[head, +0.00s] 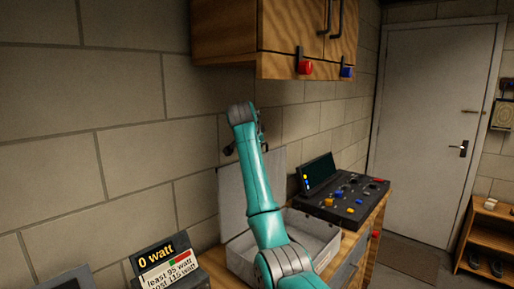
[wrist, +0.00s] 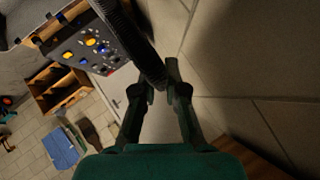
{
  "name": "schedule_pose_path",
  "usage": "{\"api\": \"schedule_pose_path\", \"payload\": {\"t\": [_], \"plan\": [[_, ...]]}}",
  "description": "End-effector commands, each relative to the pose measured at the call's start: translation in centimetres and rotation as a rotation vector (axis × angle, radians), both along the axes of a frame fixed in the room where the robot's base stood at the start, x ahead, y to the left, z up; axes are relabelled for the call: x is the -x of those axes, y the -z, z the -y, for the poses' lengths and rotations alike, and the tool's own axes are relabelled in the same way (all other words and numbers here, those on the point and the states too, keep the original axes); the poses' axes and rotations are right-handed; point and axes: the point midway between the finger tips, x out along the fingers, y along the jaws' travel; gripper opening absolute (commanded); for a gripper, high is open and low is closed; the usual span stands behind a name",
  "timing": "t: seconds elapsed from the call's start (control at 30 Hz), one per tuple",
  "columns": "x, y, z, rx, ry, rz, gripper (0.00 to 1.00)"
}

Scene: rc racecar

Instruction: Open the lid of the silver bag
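The silver bag (head: 318,226) lies on the wooden counter in the head view, partly hidden behind my arm. Its lid (head: 231,205) stands upright at the back, near the wall, and the grey-white inside of the base shows. My gripper (head: 246,147) is above the lid's top edge, partly hidden by my arm. In the wrist view my gripper (wrist: 159,88) has its two dark fingers apart. A dark ribbed bar (wrist: 128,38) runs down to the fingertips; I cannot tell whether it touches them or what it belongs to.
A black control panel (head: 345,195) with coloured knobs sits right of the bag. A watt display (head: 165,262) stands at the front left. A wooden cabinet (head: 228,30) with red and blue knobs hangs overhead. The brick wall is close behind; a door (head: 432,130) is at the right.

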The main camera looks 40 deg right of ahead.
Motion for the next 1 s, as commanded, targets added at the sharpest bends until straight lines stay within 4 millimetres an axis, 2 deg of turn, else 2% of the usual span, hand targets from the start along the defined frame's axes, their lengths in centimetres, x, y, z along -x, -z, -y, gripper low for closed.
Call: {"api": "schedule_pose_path", "payload": {"t": [0.03, 0.1, 0.13, 0.43, 0.57, 1.0], "plan": [[0.1, -0.1, 0.1, 0.001, 0.002, 0.001, 0.18], [0.1, -0.1, 0.1, 0.002, 0.001, 0.002, 0.36], [0.0, -0.1, 0.1, 0.002, 0.001, 0.002, 0.37], [0.0, 0.0, 0.0, 0.0, 0.001, -0.001, 0.37], [0.4, -0.6, -0.6, 0.0, -0.001, 0.001, 0.37], [3.9, -5.5, -6.0, 0.003, 0.0, 0.004, 0.37]]}}
